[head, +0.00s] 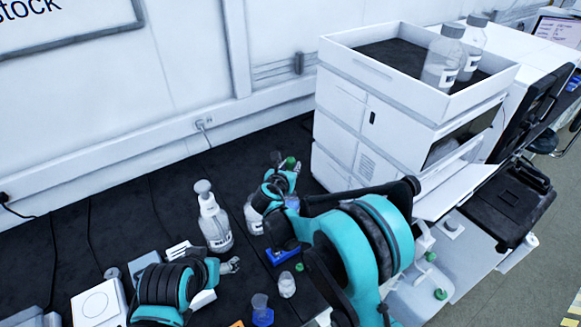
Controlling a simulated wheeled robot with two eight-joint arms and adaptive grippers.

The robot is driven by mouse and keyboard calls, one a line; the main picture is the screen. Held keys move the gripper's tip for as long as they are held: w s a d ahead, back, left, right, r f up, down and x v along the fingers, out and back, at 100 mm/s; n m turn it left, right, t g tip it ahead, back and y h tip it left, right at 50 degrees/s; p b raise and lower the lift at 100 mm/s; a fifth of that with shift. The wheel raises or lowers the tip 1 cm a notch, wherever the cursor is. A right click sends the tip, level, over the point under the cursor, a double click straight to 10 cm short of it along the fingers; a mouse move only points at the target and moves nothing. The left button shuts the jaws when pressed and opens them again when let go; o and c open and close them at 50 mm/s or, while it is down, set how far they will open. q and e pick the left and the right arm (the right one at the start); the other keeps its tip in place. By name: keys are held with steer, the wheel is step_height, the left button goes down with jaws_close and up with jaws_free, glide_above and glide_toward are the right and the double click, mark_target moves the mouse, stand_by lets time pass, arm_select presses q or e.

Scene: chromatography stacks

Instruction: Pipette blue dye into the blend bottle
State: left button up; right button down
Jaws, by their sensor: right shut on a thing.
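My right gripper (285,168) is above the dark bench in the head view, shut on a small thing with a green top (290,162). The rest of the held thing is mostly hidden by my gripper and arm, so I cannot tell whether it is the pipette. A clear bottle with a white label (253,217) stands below and left of this gripper. A bluish container (292,203) shows partly beside my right arm. A small vessel with blue at its base (262,316) stands at the front. My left gripper (233,265) is low over the bench; its jaw opening is unclear.
A white-topped wash bottle (214,224) stands between my arms. A blue rack (282,256), a small clear jar (287,286) and a green cap (300,267) are nearby. The white chromatography stack (345,120) rises at the right, with bottles (442,62) on top. The bench's back left is clear.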

steer(key=shift+f+b, duration=4.35)
steer(key=shift+f, duration=0.85)
steer(key=c, duration=1.8)
jaws_free()
steer(key=shift+r, duration=0.1)
steer(key=shift+r+p, duration=4)
steer(key=shift+r, duration=2.15)
